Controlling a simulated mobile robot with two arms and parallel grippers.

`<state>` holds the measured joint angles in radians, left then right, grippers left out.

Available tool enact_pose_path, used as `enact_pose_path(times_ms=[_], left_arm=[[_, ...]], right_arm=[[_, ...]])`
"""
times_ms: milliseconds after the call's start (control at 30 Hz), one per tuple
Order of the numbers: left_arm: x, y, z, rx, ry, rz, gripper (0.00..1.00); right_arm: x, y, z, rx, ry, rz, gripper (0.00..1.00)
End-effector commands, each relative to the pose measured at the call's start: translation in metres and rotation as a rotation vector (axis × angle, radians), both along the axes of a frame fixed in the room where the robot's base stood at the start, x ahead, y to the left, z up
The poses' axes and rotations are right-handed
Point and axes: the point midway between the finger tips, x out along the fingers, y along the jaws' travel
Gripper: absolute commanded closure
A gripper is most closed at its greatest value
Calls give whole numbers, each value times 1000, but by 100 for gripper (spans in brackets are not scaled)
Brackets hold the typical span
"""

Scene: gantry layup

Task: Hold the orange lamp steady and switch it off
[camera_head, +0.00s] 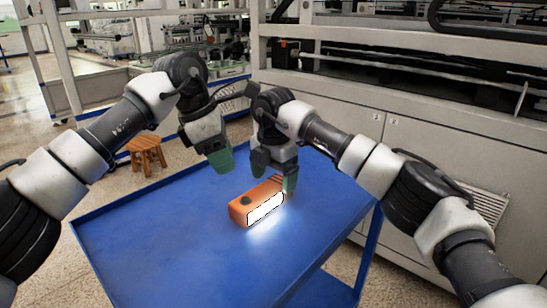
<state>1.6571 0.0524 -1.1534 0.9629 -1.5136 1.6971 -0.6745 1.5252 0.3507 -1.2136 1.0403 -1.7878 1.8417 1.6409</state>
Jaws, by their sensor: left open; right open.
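The orange lamp (238,209) lies on the blue table (150,245). Its white light panel faces the front right and glows, casting light on the table. A dark round spot, perhaps a button, shows on its top near the left end. My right gripper (274,178) is open at the lamp's far right end, its green-tipped fingers pointing down. One finger overlaps the lamp's end in the picture; I cannot tell whether it touches. My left gripper (222,160) is open and empty, above the table behind and to the left of the lamp, apart from it.
The table has a thin raised rim and is otherwise clear, with free room to the left and front of the lamp. A wooden stool (146,153) stands on the floor behind the table. A large white machine cabinet (420,140) stands close behind on the right.

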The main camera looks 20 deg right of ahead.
Motion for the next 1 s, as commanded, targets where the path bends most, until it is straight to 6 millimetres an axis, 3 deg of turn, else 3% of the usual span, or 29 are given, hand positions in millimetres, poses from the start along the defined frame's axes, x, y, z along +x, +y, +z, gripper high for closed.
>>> enact_pose_path(times_ms=[200, 600, 1000], left_arm=[[0, 0, 0, 0, 0, 0, 57], [0, 0, 0, 0, 0, 0, 57], [0, 0, 0, 0, 0, 0, 60]], right_arm=[[0, 0, -25, 1, 1, 2, 13], [0, 0, -32, 1, 0, 1, 14], [0, 0, -31, 1, 0, 1, 72]])
